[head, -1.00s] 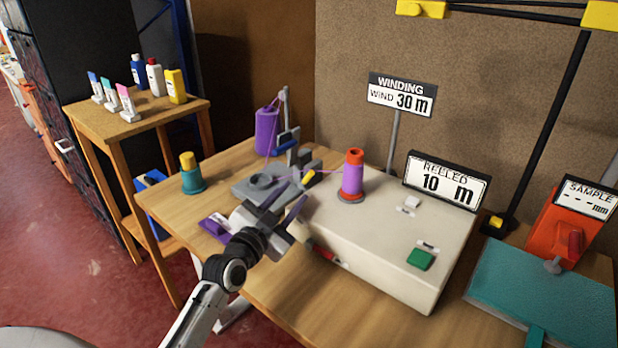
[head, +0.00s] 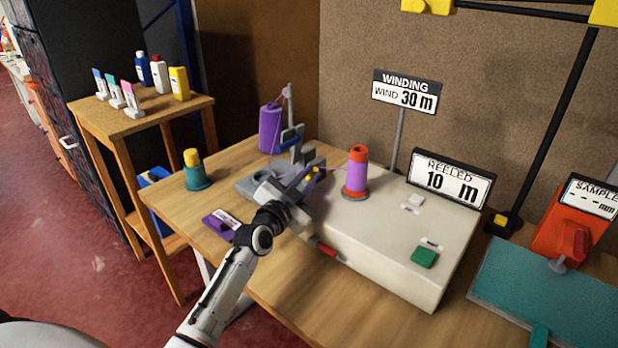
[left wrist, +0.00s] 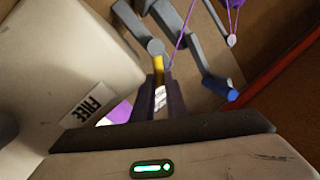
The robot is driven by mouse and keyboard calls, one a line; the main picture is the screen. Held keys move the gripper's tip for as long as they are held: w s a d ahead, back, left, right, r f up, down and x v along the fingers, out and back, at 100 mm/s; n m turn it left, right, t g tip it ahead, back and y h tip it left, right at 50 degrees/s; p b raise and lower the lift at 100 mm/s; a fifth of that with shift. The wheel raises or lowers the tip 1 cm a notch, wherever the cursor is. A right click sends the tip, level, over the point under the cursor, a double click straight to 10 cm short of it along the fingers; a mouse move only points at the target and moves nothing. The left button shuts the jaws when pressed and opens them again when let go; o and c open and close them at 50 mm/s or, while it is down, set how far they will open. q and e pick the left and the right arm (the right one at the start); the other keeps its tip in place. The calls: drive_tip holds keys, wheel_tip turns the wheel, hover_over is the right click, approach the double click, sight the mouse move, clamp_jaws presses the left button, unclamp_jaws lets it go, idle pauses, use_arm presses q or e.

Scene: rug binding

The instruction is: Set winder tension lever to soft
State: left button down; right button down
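The winder (head: 255,186) is a grey device at the back of the table, with a yellow-tipped lever (head: 314,171). In the left wrist view the lever's yellow tip (left wrist: 158,68) lies between the dark fingertips of my left gripper (left wrist: 161,82). The gap is narrow, and the fingers look closed on the lever. My right gripper is not in view.
A purple cone (head: 270,129) stands behind the winder, its thread running forward. An orange and purple spool (head: 356,172) stands on the white box (head: 385,245), which has a green button (head: 424,257).

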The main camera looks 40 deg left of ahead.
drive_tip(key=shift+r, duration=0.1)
